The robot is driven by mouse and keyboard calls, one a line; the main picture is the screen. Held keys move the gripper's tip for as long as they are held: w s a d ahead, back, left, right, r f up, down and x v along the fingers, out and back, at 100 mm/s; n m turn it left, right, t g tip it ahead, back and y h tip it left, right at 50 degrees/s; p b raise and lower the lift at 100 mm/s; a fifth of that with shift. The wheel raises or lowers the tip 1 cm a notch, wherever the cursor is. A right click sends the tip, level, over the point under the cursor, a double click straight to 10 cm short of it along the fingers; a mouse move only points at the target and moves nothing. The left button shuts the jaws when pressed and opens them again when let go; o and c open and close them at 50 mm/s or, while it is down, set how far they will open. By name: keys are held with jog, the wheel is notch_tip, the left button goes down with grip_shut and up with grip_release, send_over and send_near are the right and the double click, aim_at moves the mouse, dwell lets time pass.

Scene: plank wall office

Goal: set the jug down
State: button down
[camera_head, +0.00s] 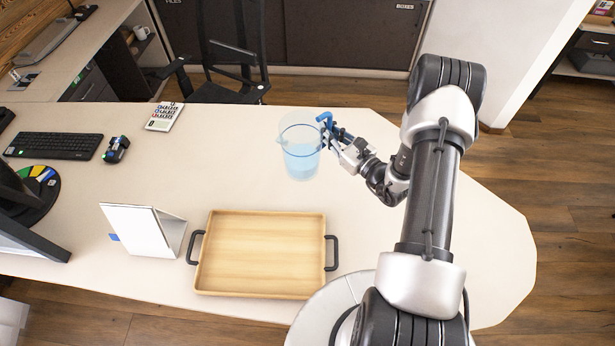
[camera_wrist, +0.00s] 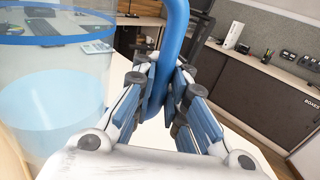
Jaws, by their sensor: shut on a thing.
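The jug (camera_head: 301,152) is clear, with a blue rim, a blue handle (camera_head: 325,120) and light blue liquid in its lower part. It is upright over the back middle of the white desk (camera_head: 230,150). I cannot tell whether its base touches the desk. My gripper (camera_head: 333,138) is at the jug's right side, shut on the handle. In the wrist view the blue handle (camera_wrist: 172,50) stands between my two fingers (camera_wrist: 165,90), and the jug's body (camera_wrist: 55,85) fills the left side. Its base is hidden there.
An empty wooden tray (camera_head: 262,255) with black handles lies in front of the jug. A white stand-up card (camera_head: 140,230), a keyboard (camera_head: 54,146), a small dark desk item (camera_head: 116,150) and a calculator-like pad (camera_head: 164,117) are to the left. Desk right of the tray is partly covered by my arm.

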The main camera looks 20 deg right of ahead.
notch_tip(320, 180, down, 18)
jog(key=b, duration=0.4)
jog(key=shift+f, duration=0.25)
jog(key=shift+f+b, duration=0.1)
jog(key=shift+b, duration=0.25)
jog(key=c, duration=2.2)
grip_release()
jog(key=shift+f, duration=0.2)
jog(key=o, duration=0.6)
jog(key=shift+r, duration=0.1)
